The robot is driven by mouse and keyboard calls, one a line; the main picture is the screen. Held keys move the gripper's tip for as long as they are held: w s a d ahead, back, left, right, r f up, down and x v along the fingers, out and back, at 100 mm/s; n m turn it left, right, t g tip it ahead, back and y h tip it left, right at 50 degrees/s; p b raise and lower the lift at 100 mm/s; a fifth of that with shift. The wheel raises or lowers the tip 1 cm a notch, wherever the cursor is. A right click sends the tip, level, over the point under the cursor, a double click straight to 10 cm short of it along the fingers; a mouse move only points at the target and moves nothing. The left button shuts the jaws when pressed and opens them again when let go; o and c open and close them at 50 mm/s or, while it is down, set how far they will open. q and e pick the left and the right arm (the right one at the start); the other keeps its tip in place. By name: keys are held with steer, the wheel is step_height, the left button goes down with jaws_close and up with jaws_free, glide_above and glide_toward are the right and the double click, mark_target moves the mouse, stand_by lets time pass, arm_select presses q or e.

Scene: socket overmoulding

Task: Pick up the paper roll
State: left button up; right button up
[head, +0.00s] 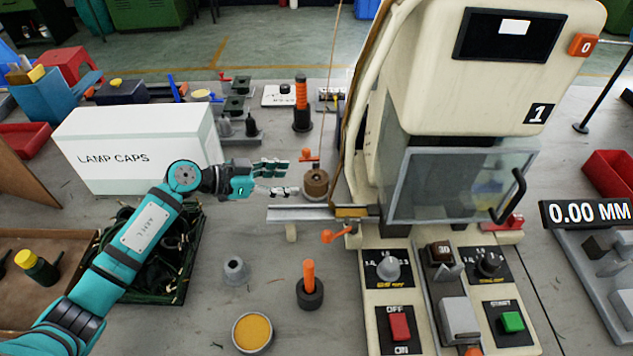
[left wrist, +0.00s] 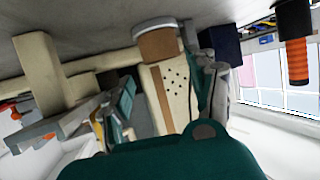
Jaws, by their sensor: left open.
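In the left wrist view a brown cylinder with a pale rim, seemingly the roll (left wrist: 158,43), shows ahead of the open fingers. Nothing is seen between the fingers. The roll's lower edge is partly hard to make out near the rail. My right gripper is not in view.
A white lamp caps box (head: 135,148) stands behind my left arm. The beige machine (head: 470,60) rises right of the roll, its metal rail (head: 300,214) in front. An orange-topped black tool (head: 301,105) stands behind; a yellow-filled tin (head: 252,332) and another orange-handled tool (head: 309,285) stand in front.

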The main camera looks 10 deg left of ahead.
mark_target(320, 177)
arm_select(q)
steer(key=shift+w+r+x, duration=0.1)
steer(key=shift+r+x, duration=0.1)
steer(key=shift+x, duration=1.55)
steer(key=shift+w+r+x, duration=0.1)
steer(key=shift+r+x, duration=0.05)
steer(key=shift+x, duration=1.6)
steer(key=shift+c, duration=0.4)
steer(key=c, duration=0.7)
steer(key=shift+c, duration=0.2)
